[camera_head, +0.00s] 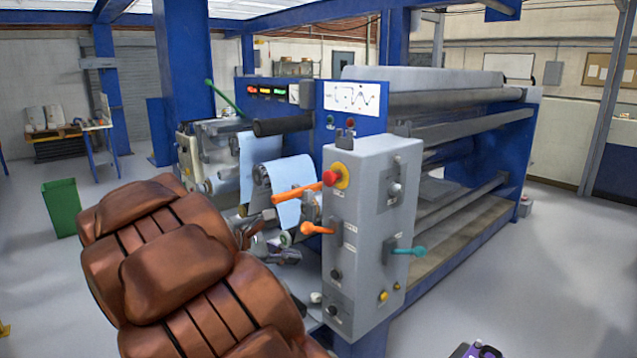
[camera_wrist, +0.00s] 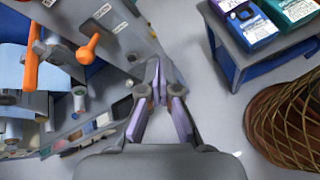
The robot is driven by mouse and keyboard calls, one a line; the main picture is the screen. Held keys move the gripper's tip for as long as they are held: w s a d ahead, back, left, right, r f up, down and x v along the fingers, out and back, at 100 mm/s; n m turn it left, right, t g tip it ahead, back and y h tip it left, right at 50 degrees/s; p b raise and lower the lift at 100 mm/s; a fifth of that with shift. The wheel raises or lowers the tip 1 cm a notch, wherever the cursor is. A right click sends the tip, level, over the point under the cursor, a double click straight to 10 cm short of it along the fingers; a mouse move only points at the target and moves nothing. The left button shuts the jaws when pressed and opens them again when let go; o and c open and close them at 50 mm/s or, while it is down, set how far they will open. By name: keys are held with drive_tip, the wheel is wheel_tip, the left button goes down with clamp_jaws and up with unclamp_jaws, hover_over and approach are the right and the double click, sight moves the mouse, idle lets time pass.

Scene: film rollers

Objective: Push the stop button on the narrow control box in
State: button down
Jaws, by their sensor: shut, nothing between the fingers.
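The narrow control box (camera_head: 370,215) is a tall grey cabinet at the near end of the roller machine. Its stop button (camera_head: 333,179) is a red mushroom head on a yellow base, near the top of the box's left edge. Below it is an orange lever (camera_head: 317,229); this lever also shows in the wrist view (camera_wrist: 88,48). My gripper (camera_wrist: 160,80) is shut and empty, its purple-grey fingers pointing up the wrist picture. In that view it is to the right of the lever. I cannot make out the stop button in the wrist view.
A teal lever (camera_head: 408,251) sticks out of the box's right side. Rollers with a light blue sheet (camera_head: 283,185) lie left of it. A green bin (camera_head: 62,207) stands at left. A small table with boxes (camera_wrist: 247,25) is at upper right in the wrist view.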

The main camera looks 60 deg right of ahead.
sight(326, 179)
drive_tip(key=w+d+r+n+h, duration=0.6)
drive_tip(key=w+d, duration=0.4)
drive_tip(key=w, duration=0.2)
drive_tip(key=shift+w+d+r+n, duration=0.2)
drive_tip(key=shift+d+r+n, duration=0.1)
drive_tip(key=shift+r, duration=0.5)
drive_tip(key=p+x, duration=0.4)
drive_tip(key=x, duration=1)
drive_tip(key=shift+s, duration=0.1)
